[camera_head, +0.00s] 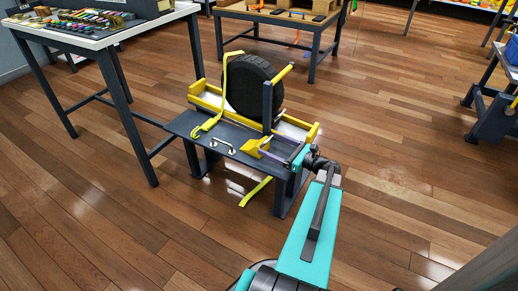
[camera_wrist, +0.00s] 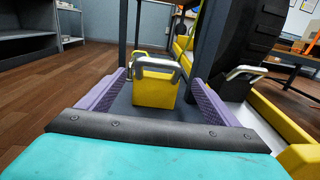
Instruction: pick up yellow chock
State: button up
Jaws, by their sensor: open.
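The yellow chock (camera_head: 252,147) sits on the dark front shelf of the wheel stand, near its right end. In the wrist view the yellow chock (camera_wrist: 153,92) has a grey bar along its top. My gripper (camera_head: 272,154) is open, low over the shelf, with its purple fingers pointing at the chock. In the wrist view the fingers of my gripper (camera_wrist: 158,84) lie to the left and right of the chock, with a visible gap on each side.
A black tyre (camera_head: 251,86) stands in the yellow-railed tray behind the shelf. A dark post (camera_head: 267,106) rises close behind the chock. A yellow strap (camera_head: 223,90) hangs over the left side. Two pale handles (camera_head: 222,146) lie left of the chock. Floor right of the stand is clear.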

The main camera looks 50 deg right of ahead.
aim_at(262, 141)
jog(key=shift+w, duration=0.1)
jog(key=shift+w+a+f+b, duration=0.1)
jog(key=shift+w+a+b, duration=0.2)
jog(key=shift+w+b, duration=0.45)
jog(key=shift+w+a+b, duration=0.3)
jog(key=shift+w+b, duration=0.05)
jog(key=shift+w, duration=0.75)
jog(key=shift+w+a, duration=0.1)
jog(key=shift+w, duration=0.5)
jog(key=shift+c, duration=0.2)
jog(key=c, duration=1.4)
jog(key=shift+r, duration=0.25)
